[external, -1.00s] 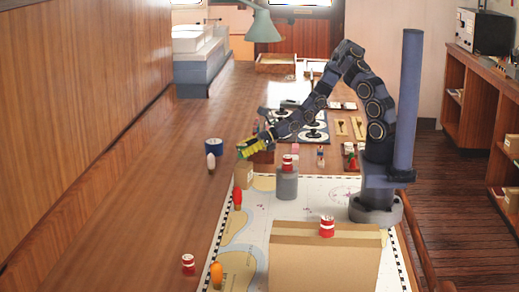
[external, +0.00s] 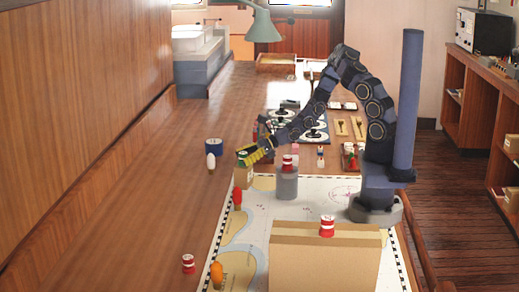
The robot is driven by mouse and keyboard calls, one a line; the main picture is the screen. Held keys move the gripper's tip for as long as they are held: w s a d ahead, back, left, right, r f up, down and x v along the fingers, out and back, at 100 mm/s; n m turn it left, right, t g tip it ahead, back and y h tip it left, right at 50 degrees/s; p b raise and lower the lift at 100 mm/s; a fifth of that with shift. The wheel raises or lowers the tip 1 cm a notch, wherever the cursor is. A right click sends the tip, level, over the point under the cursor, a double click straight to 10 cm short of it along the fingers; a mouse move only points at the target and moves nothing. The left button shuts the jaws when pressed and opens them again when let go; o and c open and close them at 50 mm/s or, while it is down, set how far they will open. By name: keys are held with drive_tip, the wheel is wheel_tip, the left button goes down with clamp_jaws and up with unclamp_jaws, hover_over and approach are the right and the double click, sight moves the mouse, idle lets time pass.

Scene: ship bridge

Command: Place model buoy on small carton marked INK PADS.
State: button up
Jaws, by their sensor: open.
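A small tan carton (external: 243,176) stands at the far left corner of the chart; its lettering is too small to read. My gripper (external: 243,158), with yellow-green fingers, is open just above this carton's top. I cannot tell whether the fingers touch anything there, and no object shows clearly between them. Small red-and-white banded pieces, which may include the model buoy, stand on a grey cylinder (external: 287,186), on a large carton (external: 325,262) and on the table: the near-left one (external: 188,263) is upright. I cannot tell which piece is the buoy.
A red piece (external: 238,199) and an orange piece (external: 216,274) stand along the chart's left side. A white piece (external: 211,161) stands before a blue roll (external: 213,145). A green lamp (external: 262,25) hangs farther back. The wooden table at left is mostly clear.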

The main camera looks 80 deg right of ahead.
drive_tip(key=v, duration=1.2)
drive_tip(key=a+r+n+g+y, duration=0.35)
drive_tip(key=a+r+n, duration=0.25)
drive_tip(key=a+n, duration=0.3)
drive_tip(key=a+r+n+g+y, duration=0.2)
drive_tip(key=a+r+n+g, duration=0.35)
drive_tip(key=a+n, duration=0.4)
drive_tip(key=s+a+r+n+g+h, duration=0.3)
drive_tip(key=s+a+n+g+h, duration=0.25)
drive_tip(key=s, duration=0.45)
drive_tip(key=s+d+r+n+h, duration=0.2)
drive_tip(key=s+r+n+h, duration=0.1)
drive_tip(key=s+n+h, duration=0.2)
drive_tip(key=s+n, duration=0.2)
drive_tip(key=s, duration=0.1)
drive_tip(key=shift+s+d+r, duration=0.2)
drive_tip(key=shift+s+d, duration=0.1)
drive_tip(key=shift+d, duration=0.05)
